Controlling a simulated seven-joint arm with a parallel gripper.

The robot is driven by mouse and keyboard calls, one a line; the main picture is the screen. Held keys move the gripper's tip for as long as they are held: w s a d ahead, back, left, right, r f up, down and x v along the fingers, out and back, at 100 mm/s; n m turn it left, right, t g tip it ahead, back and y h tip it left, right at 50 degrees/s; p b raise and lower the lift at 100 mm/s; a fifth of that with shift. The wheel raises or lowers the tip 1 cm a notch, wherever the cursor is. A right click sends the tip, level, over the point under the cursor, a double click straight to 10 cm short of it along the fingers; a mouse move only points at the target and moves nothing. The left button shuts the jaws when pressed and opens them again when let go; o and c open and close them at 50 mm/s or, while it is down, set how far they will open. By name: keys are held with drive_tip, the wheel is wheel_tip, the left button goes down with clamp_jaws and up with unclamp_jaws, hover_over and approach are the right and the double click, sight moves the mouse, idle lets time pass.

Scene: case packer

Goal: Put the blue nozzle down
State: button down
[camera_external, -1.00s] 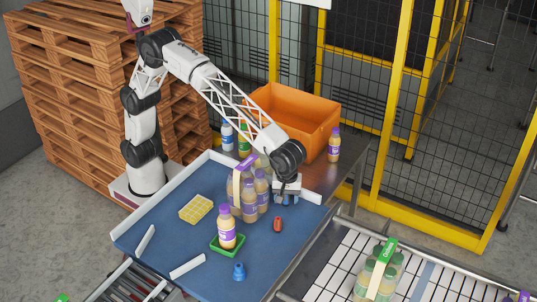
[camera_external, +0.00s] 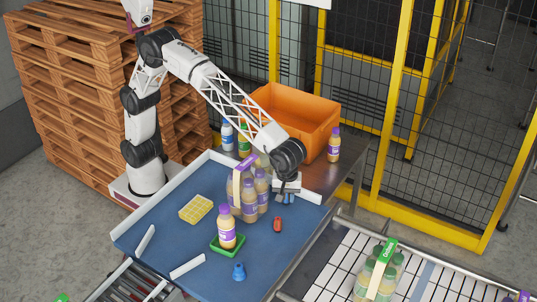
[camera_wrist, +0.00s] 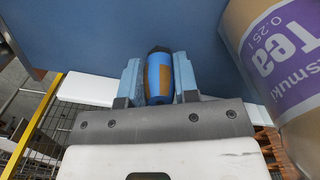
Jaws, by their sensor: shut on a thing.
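My gripper (camera_external: 285,199) is low over the right part of the table, beside the bottle pack. The lower part of that object is hidden by the gripper body. I cannot tell whether it touches the table.
A bottle pack (camera_external: 248,194) stands close left of my gripper. A red tool (camera_external: 277,224) lies in front of it. A bottle (camera_external: 226,229) stands in a green tray (camera_external: 240,246). A yellow grid (camera_external: 196,209) lies left. An orange crate (camera_external: 312,135) is behind.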

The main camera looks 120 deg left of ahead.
wheel_tip(320, 180, up, 9)
drive_tip(key=shift+r, duration=0.2)
idle(0.3)
drive_tip(key=shift+r, duration=0.1)
idle(0.5)
wheel_tip(320, 180, up, 11)
drive_tip(key=s+r, duration=0.2)
drive_tip(key=s, duration=1)
drive_tip(key=s+r, duration=0.2)
drive_tip(key=s, duration=1)
drive_tip(key=s+a+f, duration=0.1)
drive_tip(key=s+f, duration=0.1)
drive_tip(key=s, duration=0.9)
drive_tip(key=s+f, duration=0.2)
drive_tip(key=s, duration=0.9)
wheel_tip(320, 180, down, 16)
drive_tip(key=shift+w, duration=0.15)
drive_tip(key=shift+a, duration=0.1)
drive_tip(key=shift+w+d+f, duration=0.25)
drive_tip(key=shift+w+d, duration=0.3)
drive_tip(key=shift+w, duration=2.05)
drive_tip(key=shift+w+d+f, duration=0.2)
drive_tip(key=shift+w+d, duration=0.3)
drive_tip(key=shift+w, duration=2.15)
drive_tip(key=shift+w+d+f, duration=0.25)
drive_tip(key=shift+w+d, duration=0.3)
drive_tip(key=shift+w, duration=2.05)
